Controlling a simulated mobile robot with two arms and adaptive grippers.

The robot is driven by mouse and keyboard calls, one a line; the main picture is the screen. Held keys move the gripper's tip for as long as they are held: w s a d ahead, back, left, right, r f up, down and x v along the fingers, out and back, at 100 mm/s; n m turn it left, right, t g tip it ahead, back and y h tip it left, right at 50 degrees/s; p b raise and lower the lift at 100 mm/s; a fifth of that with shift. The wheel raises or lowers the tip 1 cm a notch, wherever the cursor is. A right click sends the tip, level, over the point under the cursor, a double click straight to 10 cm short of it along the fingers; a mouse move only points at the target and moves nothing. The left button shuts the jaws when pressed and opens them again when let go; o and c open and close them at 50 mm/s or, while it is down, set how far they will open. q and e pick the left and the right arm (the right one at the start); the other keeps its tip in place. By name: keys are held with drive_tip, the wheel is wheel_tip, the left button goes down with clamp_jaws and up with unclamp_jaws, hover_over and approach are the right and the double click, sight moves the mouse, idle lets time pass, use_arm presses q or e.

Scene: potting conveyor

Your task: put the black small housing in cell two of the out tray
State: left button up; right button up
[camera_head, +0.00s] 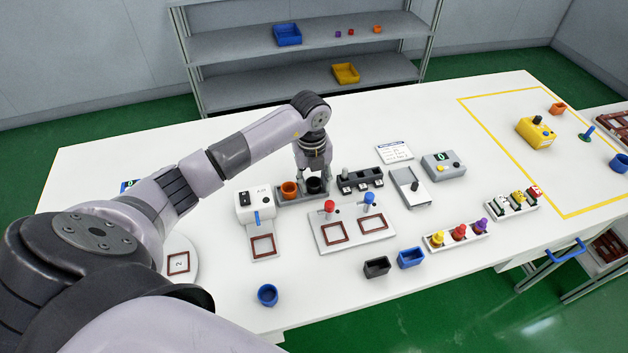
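A round black cup-like housing (315,187) stands in the right part of a small grey holder (301,199), beside an orange one (289,190). My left gripper (314,172) points down right over the black cup, its fingertips at the cup's rim. The fingers partly hide the cup, and I cannot tell whether they are closed on it. A rectangular black box (377,267) stands on the front of the table. A brown tray (617,115) at the right edge is cut off; I cannot tell whether it is the out tray. My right gripper is not in view.
A white device (255,205) stands left of the holder, and a black fixture (359,180) stands right of it. In front are a two-frame plate (352,228), a blue box (411,258) and a blue cup (267,294). The yellow-outlined area at right is partly clear.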

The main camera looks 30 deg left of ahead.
use_arm(q)
drive_tip(key=shift+a+r, duration=0.1)
drive_tip(key=shift+r, duration=0.15)
wheel_tip(320, 180, up, 12)
drive_tip(key=b, duration=0.2)
drive_tip(key=shift+s+b, duration=0.2)
drive_tip(key=shift+b, duration=0.1)
drive_tip(key=shift+a+f, duration=0.1)
